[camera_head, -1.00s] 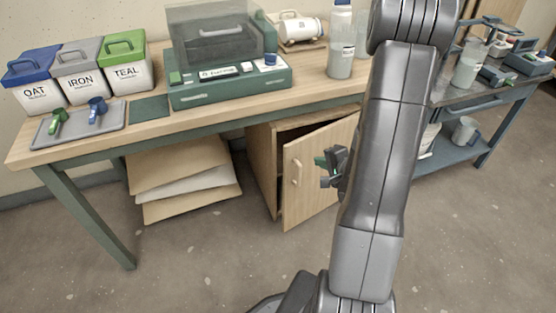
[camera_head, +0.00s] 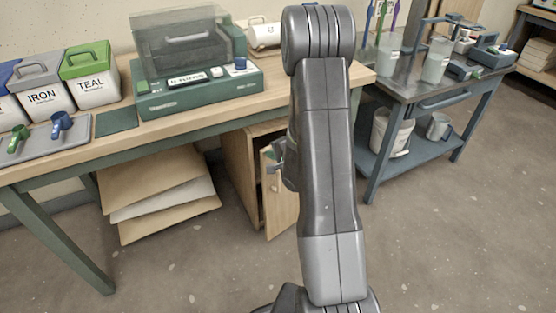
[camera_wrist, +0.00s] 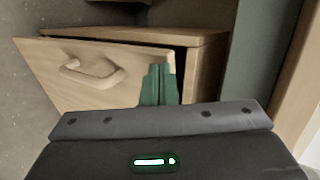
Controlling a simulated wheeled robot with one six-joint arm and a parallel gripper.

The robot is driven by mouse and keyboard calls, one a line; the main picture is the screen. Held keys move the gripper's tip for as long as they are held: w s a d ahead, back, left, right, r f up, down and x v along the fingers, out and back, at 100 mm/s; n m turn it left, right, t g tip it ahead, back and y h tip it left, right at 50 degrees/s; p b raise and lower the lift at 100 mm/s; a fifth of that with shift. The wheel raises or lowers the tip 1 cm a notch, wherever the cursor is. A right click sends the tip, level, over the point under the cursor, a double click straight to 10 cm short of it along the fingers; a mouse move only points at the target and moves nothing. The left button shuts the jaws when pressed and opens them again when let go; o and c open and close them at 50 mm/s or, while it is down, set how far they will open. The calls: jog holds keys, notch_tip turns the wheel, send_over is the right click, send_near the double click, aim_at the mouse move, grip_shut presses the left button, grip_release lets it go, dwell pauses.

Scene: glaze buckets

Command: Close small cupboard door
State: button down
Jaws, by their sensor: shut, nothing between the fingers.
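The small wooden cupboard (camera_head: 241,180) stands under the bench, and its door (camera_head: 281,208) is ajar with a dark gap above it. My arm hides the right part of the door in the head view. In the wrist view the door (camera_wrist: 125,62) shows its curved handle (camera_wrist: 92,74), with a dark gap between door and cupboard body (camera_wrist: 205,62). My gripper (camera_head: 272,161) is shut and empty at the door's upper part. Its green fingers (camera_wrist: 158,84) overlap the door edge beside the gap, away from the handle. I cannot tell whether they touch the door.
The bench (camera_head: 100,145) above holds lidded buckets, a tray with scoops and a green machine (camera_head: 200,90). Leaning boards (camera_head: 160,195) stand left of the cupboard. A metal cart (camera_head: 420,95) with a bucket on its lower shelf stands right. The floor in front is clear.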

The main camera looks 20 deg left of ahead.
dwell(0.3)
jog(key=shift+m+t+h, duration=0.4)
jog(key=shift+m+t, duration=0.2)
jog(key=shift+m, duration=0.1)
jog(key=w+a, duration=0.1)
jog(key=a, duration=0.1)
jog(key=w+a, duration=0.1)
jog(key=a, duration=0.2)
jog(key=w+a, duration=0.2)
jog(key=shift+w+a, duration=0.1)
jog(key=shift+a, duration=0.3)
jog(key=shift+w+a+r, duration=0.15)
jog(key=shift+a+r, duration=0.1)
